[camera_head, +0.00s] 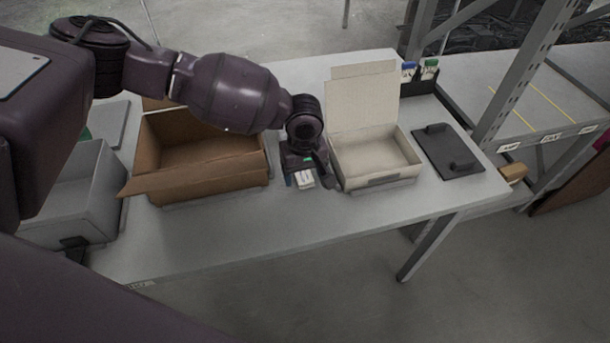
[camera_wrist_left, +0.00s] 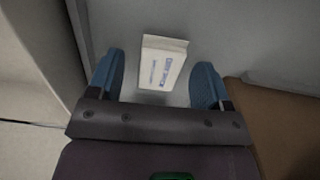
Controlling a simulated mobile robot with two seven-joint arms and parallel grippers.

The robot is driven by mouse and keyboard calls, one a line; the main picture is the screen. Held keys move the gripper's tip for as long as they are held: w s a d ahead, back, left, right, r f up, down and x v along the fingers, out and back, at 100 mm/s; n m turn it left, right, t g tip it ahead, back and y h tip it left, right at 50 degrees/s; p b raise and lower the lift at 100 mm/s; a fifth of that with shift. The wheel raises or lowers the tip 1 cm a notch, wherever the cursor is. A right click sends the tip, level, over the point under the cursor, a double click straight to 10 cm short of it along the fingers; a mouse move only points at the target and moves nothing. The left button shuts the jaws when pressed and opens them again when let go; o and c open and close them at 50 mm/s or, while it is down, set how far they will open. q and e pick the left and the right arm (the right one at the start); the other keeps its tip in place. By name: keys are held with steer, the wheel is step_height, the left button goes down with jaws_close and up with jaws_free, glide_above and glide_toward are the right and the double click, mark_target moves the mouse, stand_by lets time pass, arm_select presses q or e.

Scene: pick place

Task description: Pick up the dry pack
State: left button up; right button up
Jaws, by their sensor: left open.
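My left gripper (camera_head: 307,181) is open above the pack, pointing down, with one blue fingertip on each side in the left wrist view (camera_wrist_left: 158,80). I cannot tell how high the fingers are above the table. The head view hides part of the pack behind the gripper. My right gripper is not in view.
An open brown cardboard box (camera_head: 200,183) stands left of the gripper. An open white box (camera_head: 384,180) with its lid raised stands close on the right. A dark plate with handles (camera_head: 448,150) lies farther right. A grey bin (camera_head: 68,207) is at the left. The table's front strip (camera_head: 250,225) is clear.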

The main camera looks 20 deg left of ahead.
arm_select(q)
steer(key=shift+f, duration=0.15)
steer(key=shift+c, duration=0.3)
steer(key=c, duration=0.9)
steer(key=shift+c, duration=0.2)
